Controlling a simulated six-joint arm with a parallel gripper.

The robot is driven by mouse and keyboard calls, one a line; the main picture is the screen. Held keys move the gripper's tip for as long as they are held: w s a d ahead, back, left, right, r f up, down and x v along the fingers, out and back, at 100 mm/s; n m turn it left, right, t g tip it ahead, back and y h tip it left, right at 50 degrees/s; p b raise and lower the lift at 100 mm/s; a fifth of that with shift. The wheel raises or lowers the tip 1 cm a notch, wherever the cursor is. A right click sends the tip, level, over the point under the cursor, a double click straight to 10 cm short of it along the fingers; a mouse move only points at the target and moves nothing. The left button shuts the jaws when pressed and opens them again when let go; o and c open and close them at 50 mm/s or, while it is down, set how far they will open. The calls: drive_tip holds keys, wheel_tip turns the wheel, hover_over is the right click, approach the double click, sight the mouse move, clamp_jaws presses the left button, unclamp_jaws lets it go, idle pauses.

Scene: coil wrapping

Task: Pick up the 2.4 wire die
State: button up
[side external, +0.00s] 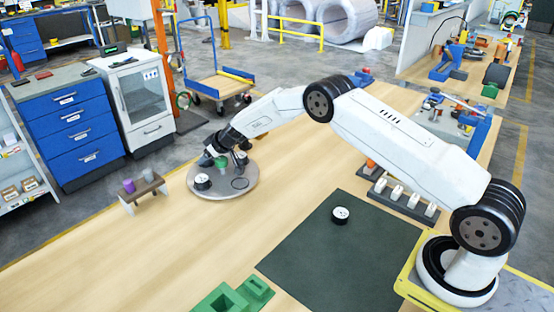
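Two small dark round pieces with white tops look like wire dies. One (202,182) sits on the left part of a round grey-brown disc (213,194). The other (340,215) lies on the dark green mat (330,260). Their markings are too small to read, so I cannot tell which is 2.4. My gripper (226,158) is low over the back of the disc, behind and to the right of the die there. A small green piece (221,162) shows at its fingers. I cannot tell whether the fingers touch it or how far they are apart.
A dark ring outline (240,184) is on the disc's right. A small wooden stand (143,188) with a purple cup (129,186) is to the left. Green blocks (232,298) are at the front, and a rack with white pieces (404,198) is at right. The front-left bench is clear.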

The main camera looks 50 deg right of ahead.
clamp_jaws()
drive_tip(key=shift+r, duration=0.15)
drive_tip(key=shift+r, duration=1.6)
drive_tip(key=shift+s+r, duration=0.3)
drive_tip(key=s+r, duration=0.9)
drive_tip(key=s, duration=0.4)
drive_tip(key=shift+s+a, duration=0.15)
